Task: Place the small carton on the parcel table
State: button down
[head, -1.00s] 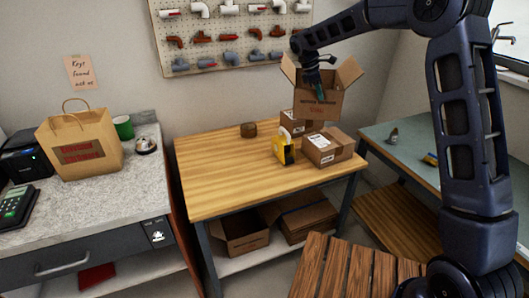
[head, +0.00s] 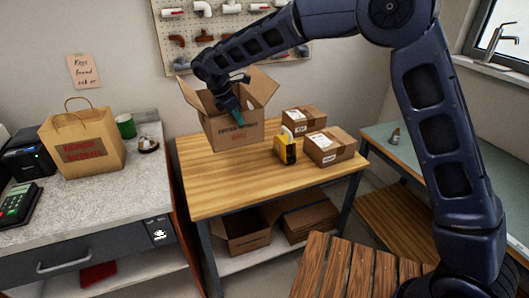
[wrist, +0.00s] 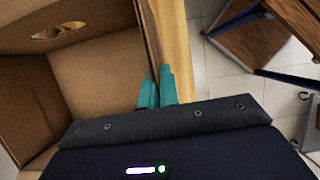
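An open brown cardboard carton (head: 236,137) with raised flaps and printing on its front is at the back left of the wooden parcel table (head: 235,192). I cannot tell whether its base touches the top. My gripper (head: 236,104) reaches into it from above and is shut on its near wall. In the wrist view, the teal fingertips (wrist: 157,88) of my gripper pinch the wall of the carton (wrist: 92,70), which looks empty where I see inside.
Two taped parcels (head: 330,147) (head: 303,120) and a yellow-black tape dispenser (head: 286,148) stand right of the carton. The table's front is clear. A counter with a paper bag (head: 82,140) is left, a green-topped bench (head: 385,140) right. Boxes (head: 245,232) lie on the shelf below.

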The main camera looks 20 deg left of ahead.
notch_tip(320, 180, down, 20)
jog(key=shift+s, duration=0.2)
dwell(0.5)
jog(key=shift+a+f, duration=0.1)
jog(key=shift+f, duration=0.05)
jog(key=c, duration=1.6)
grip_release()
jog(key=shift+c, duration=0.2)
jog(key=v, duration=1.2)
